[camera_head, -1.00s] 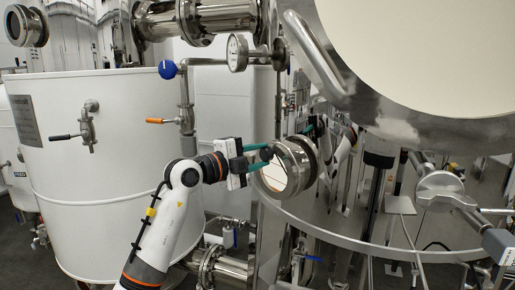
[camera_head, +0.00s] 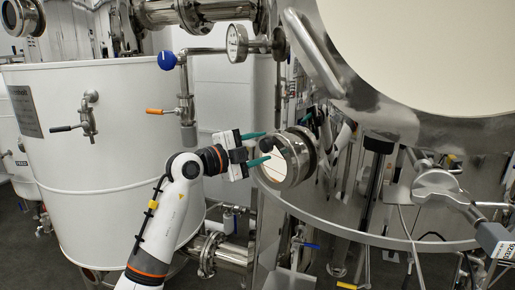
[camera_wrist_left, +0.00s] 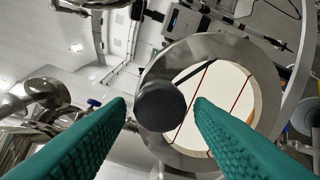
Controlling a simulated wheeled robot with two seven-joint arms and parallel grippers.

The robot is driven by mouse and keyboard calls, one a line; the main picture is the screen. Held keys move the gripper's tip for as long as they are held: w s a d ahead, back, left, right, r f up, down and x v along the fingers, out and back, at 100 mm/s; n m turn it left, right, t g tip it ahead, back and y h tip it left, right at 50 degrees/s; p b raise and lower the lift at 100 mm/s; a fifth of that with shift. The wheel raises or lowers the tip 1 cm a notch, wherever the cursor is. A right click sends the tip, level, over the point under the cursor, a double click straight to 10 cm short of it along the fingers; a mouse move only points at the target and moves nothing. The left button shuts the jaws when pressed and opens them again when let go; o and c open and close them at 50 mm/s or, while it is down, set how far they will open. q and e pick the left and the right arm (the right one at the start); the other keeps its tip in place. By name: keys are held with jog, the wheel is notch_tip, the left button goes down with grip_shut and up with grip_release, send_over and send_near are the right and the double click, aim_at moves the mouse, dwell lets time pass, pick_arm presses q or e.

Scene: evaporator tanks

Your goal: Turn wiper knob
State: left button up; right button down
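The wiper knob (camera_wrist_left: 160,106) is a dark round knob in the left wrist view, in front of the round sight glass (camera_wrist_left: 188,60) with its metal ring. In the head view the small dark knob (camera_head: 267,145) shows at the left side of the sight glass (camera_head: 296,165) on the tank. My left gripper (camera_head: 268,146) is open, with its two green fingers pointing at the sight glass. In the left wrist view the knob lies in the gap between the fingertips (camera_wrist_left: 160,102); I cannot tell whether either touches it. My right gripper is not in view.
The large shiny tank (camera_head: 440,140) fills the right side. A white tank (camera_head: 110,180) stands at the left, with a valve handle (camera_head: 66,128). A pipe with a blue knob (camera_head: 167,60) and a gauge (camera_head: 237,43) runs above my left gripper.

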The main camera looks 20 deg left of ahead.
pick_arm(q)
jog(key=shift+o, duration=0.3)
jog(key=shift+s+a+f+b, duration=0.1)
jog(key=shift+s+a+b, duration=0.1)
jog(key=shift+s+b, duration=0.1)
jog(key=b+v, duration=0.4)
jog(key=v, duration=0.7)
jog(key=shift+b, duration=0.35)
jog(key=shift+a, duration=0.1)
